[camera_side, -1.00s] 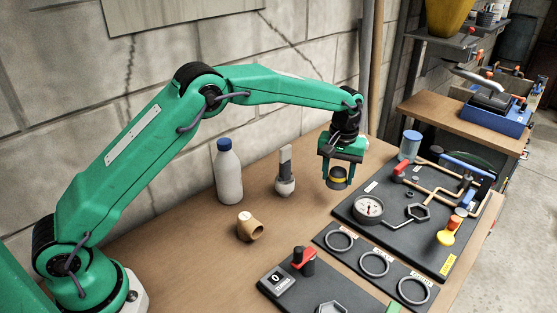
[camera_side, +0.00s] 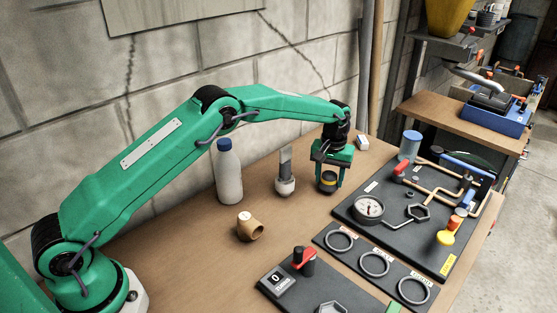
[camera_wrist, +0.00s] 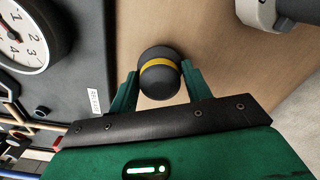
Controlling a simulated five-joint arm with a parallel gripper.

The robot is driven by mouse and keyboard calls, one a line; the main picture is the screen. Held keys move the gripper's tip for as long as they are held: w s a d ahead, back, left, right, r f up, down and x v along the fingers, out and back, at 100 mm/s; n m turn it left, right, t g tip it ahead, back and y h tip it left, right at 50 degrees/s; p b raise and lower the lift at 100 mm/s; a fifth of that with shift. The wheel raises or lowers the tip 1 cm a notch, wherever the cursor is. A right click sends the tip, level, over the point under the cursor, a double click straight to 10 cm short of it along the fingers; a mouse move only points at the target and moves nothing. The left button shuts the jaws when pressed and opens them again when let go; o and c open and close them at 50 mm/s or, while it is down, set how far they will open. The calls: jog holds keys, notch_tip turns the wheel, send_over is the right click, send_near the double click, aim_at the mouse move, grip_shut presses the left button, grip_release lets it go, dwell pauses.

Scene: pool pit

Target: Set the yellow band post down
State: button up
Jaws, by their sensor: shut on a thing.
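The yellow band post (camera_wrist: 160,63) is dark and rounded with a yellow stripe around it. In the wrist view it sits between the two green fingers of my gripper (camera_wrist: 160,88). In the side view the post (camera_side: 328,180) shows between the fingers of my gripper (camera_side: 328,184), at or close above the wooden table (camera_side: 205,265). I cannot tell whether its underside touches the wood. My gripper is shut on the post and points down.
A white and grey post-like item (camera_side: 285,175) stands just left of the gripper, and a white bottle (camera_side: 228,172) with a blue cap is farther left. The dark gauge board (camera_side: 385,235) is close on the right.

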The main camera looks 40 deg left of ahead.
aim_at(330, 173)
jog(key=shift+f, duration=0.8)
jog(key=shift+f, duration=0.1)
jog(key=o, duration=1.2)
notch_tip(330, 173, up, 11)
jog(key=shift+r, duration=0.6)
jog(key=shift+r, duration=0.1)
